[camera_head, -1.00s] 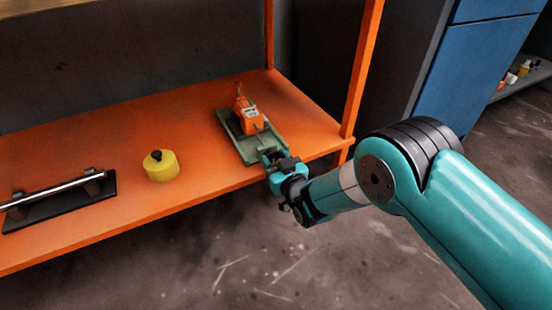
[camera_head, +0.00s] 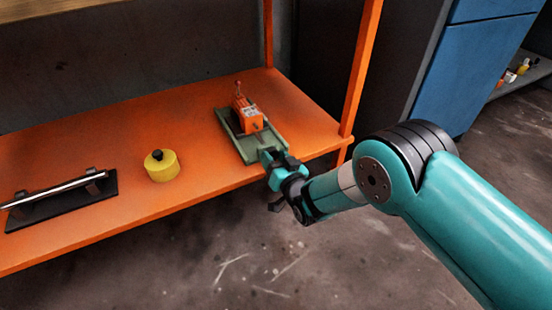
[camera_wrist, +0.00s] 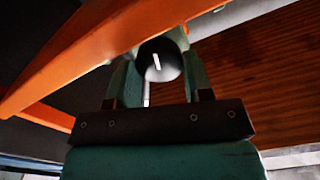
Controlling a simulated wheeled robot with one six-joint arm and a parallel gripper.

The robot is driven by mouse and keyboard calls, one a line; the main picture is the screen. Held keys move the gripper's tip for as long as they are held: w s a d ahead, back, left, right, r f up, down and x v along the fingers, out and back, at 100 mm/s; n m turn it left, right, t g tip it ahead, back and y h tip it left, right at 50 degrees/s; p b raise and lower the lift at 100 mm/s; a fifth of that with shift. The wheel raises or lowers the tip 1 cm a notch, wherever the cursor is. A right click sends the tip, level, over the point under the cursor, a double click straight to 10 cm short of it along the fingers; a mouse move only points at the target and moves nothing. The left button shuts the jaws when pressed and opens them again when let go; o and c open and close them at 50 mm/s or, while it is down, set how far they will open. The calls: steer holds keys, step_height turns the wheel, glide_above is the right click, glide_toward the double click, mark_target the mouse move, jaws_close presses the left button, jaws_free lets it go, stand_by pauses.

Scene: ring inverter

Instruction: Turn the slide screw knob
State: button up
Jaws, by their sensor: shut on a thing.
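The slide screw knob (camera_wrist: 157,62) is round and black with a white line on its face. In the wrist view it sits between the two teal fingers of my gripper (camera_wrist: 160,78), which is shut on it. In the head view my gripper (camera_head: 268,158) is at the front end of a green slide base (camera_head: 238,148), at the shelf's front edge, and hides the knob. An orange block (camera_head: 247,122) with a small upright piece on top stands on the green base.
The orange shelf (camera_head: 110,148) also holds a yellow cylinder (camera_head: 161,170) with a black top knob and a black plate with a metal bar (camera_head: 55,190) at left. An orange post (camera_head: 362,70) rises right of the slide. The shelf between these things is clear.

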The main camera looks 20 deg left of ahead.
steer(key=shift+a, duration=0.15)
steer(key=o, duration=0.9)
steer(key=shift+s, duration=0.1)
steer(key=shift+s+d+r+p, duration=0.1)
steer(key=shift+s+d+p, duration=0.15)
steer(key=shift+d+p, duration=0.25)
steer(key=p+v, duration=0.7)
steer(key=v, duration=0.9)
steer(key=shift+s+d+p, duration=0.1)
steer(key=shift+d+p, duration=0.05)
steer(key=shift+p, duration=0.25)
